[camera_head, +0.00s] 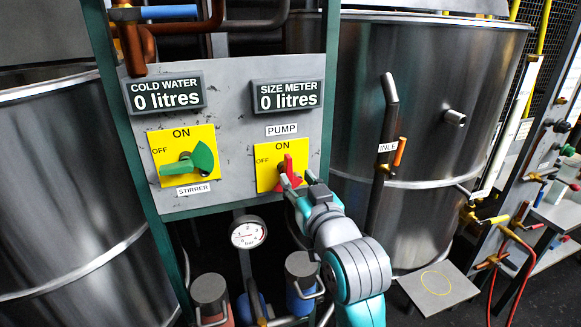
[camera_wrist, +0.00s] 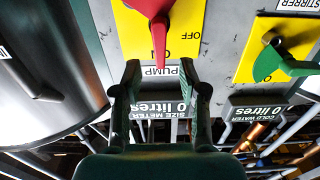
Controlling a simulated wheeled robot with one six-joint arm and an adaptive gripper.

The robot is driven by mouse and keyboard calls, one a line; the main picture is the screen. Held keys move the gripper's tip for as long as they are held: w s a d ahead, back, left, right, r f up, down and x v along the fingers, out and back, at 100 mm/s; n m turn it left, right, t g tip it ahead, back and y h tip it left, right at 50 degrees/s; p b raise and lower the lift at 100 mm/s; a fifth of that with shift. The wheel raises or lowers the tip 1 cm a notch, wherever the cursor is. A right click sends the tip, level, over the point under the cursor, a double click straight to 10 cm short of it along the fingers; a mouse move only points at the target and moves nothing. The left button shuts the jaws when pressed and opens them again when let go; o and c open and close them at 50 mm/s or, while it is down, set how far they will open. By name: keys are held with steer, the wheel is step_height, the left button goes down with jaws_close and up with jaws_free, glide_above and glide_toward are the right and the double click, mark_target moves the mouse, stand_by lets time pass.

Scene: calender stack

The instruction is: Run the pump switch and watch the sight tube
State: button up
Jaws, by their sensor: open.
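The red pump switch (camera_head: 289,165) sits on a yellow plate under the PUMP label, its narrow end pointing up towards ON. In the wrist view, which is upside down, the red switch (camera_wrist: 155,14) hangs from the top with its tip just ahead of my fingertips. My gripper (camera_head: 298,181) is open at the switch's lower right in the head view. In the wrist view my gripper's two fingers (camera_wrist: 160,72) stand apart; contact with the switch cannot be told. A pale upright tube (camera_head: 508,125) at the right tank's side may be the sight tube; no level is readable.
The size meter (camera_head: 287,96) and cold water meter (camera_head: 165,95) both read 0 litres. The green stirrer switch (camera_head: 187,162) is left of the pump switch, pointing towards OFF. A pressure gauge (camera_head: 248,232) is below the panel. A steel tank (camera_head: 440,80) stands right.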

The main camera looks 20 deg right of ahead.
mark_target(290, 168)
steer(key=w, duration=0.7)
jaws_close()
